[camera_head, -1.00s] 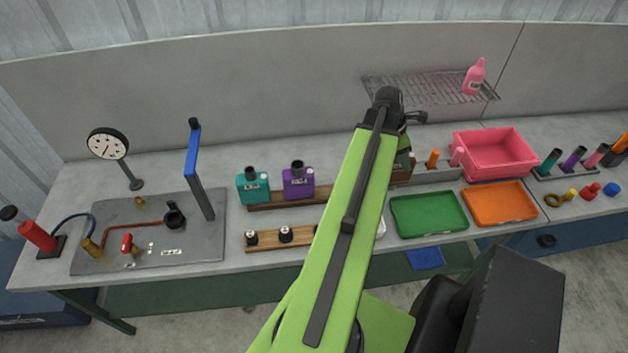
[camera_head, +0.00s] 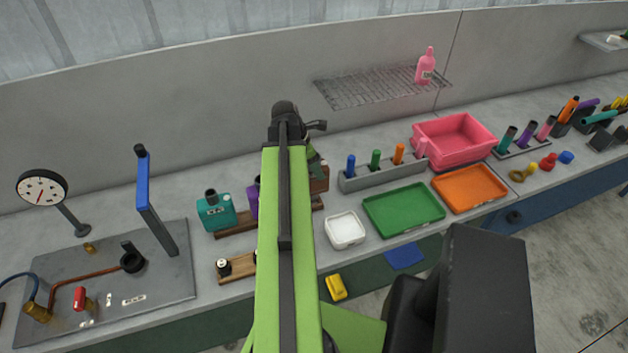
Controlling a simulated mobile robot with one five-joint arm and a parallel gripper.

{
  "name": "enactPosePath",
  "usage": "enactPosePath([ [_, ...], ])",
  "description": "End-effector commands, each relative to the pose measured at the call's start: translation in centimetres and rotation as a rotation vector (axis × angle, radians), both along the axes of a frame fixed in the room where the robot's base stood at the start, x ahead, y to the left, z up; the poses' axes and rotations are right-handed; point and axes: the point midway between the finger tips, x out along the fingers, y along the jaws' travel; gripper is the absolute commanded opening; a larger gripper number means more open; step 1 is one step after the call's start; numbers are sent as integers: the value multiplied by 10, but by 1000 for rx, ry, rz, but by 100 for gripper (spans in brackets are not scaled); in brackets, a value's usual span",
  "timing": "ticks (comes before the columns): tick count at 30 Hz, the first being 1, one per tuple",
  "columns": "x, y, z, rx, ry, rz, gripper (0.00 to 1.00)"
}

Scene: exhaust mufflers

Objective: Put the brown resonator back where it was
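A brown block-like thing (camera_head: 319,181) shows just right of my raised arm, at the right end of the wooden rack (camera_head: 236,228). My arm hides most of it, so I cannot tell whether it is the brown resonator, or whether it is held or stands on the rack. A teal canister (camera_head: 216,212) stands at the rack's left end, with a purple canister (camera_head: 252,200) beside it, partly covered by my arm. My green arm rises through the middle of the view. My gripper is hidden behind it, so its fingers do not show.
A grey holder (camera_head: 372,178) with blue, green and orange pegs stands right of the rack. A white dish (camera_head: 345,230), green tray (camera_head: 403,208), orange tray (camera_head: 469,187) and pink bin (camera_head: 455,139) follow. A gauge (camera_head: 42,188) and metal plate (camera_head: 115,285) are at left.

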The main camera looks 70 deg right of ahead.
Motion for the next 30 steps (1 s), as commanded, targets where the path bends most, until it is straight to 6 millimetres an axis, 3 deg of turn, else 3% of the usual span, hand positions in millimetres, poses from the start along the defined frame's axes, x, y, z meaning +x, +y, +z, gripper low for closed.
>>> enactPosePath([
  [5, 3, 1, -2, 0, 1, 1, 0],
  [14, 3, 1, -44, -1, 1, 2, 0],
  [26, 3, 1, -45, -1, 1, 3, 0],
  [27, 3, 1, -44, 0, 0, 3, 58],
  [30, 3, 1, -43, 0, 0, 3, 72],
])
